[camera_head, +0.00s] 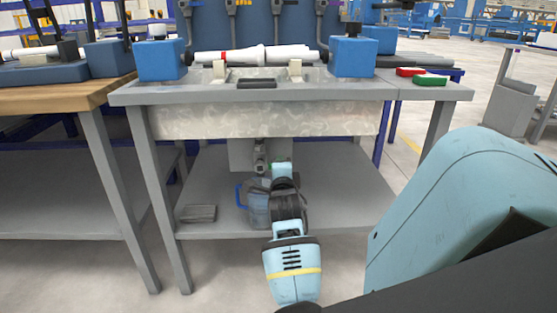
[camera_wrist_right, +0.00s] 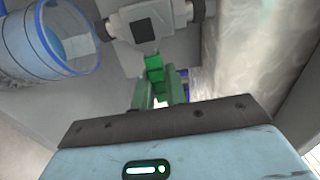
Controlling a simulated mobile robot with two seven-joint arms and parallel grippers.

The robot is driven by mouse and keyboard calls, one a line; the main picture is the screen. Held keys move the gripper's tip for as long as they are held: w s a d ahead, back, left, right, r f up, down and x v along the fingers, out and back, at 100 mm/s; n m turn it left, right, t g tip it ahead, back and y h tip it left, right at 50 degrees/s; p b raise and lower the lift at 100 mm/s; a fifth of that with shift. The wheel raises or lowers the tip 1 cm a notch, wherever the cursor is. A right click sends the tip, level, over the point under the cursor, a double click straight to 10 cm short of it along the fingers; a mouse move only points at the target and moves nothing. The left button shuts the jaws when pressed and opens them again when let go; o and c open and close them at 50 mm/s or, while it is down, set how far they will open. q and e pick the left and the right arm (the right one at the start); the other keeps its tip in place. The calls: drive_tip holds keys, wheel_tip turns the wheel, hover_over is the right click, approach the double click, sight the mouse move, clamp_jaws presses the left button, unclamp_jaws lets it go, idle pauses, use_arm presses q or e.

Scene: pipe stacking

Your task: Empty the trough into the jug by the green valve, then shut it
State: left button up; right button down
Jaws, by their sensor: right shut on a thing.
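The trough (camera_head: 260,122) is a pale metal basin set into the grey bench, with a drain fitting (camera_head: 260,157) below it. In the right wrist view the fitting (camera_wrist_right: 150,22) carries the green valve (camera_wrist_right: 154,70). My right gripper (camera_wrist_right: 158,90) is shut on the green valve's handle, under the trough. The jug (camera_head: 256,203), clear with a blue handle, stands on the lower shelf, partly hidden by my right wrist. Its blue rim also shows at upper left in the right wrist view (camera_wrist_right: 72,70). Its water level cannot be told. My left gripper is out of view.
A dark flat block (camera_head: 198,213) lies on the lower shelf (camera_head: 335,190). Red and green pieces (camera_head: 430,80) lie at the bench's right end.

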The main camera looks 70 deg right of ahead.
drive_tip(key=shift+f+m, duration=0.2)
drive_tip(key=shift+m, duration=0.1)
idle(0.4)
drive_tip(key=c, duration=1.4)
unclamp_jaws()
drive_tip(key=shift+w, duration=0.1)
drive_tip(key=shift+c, duration=0.2)
drive_tip(key=shift+a, duration=0.1)
drive_tip(key=p+v, duration=0.2)
drive_tip(key=v, duration=0.5)
drive_tip(key=shift+s+a+p, duration=0.2)
drive_tip(key=shift+a+p, duration=0.1)
drive_tip(key=shift+p, duration=0.05)
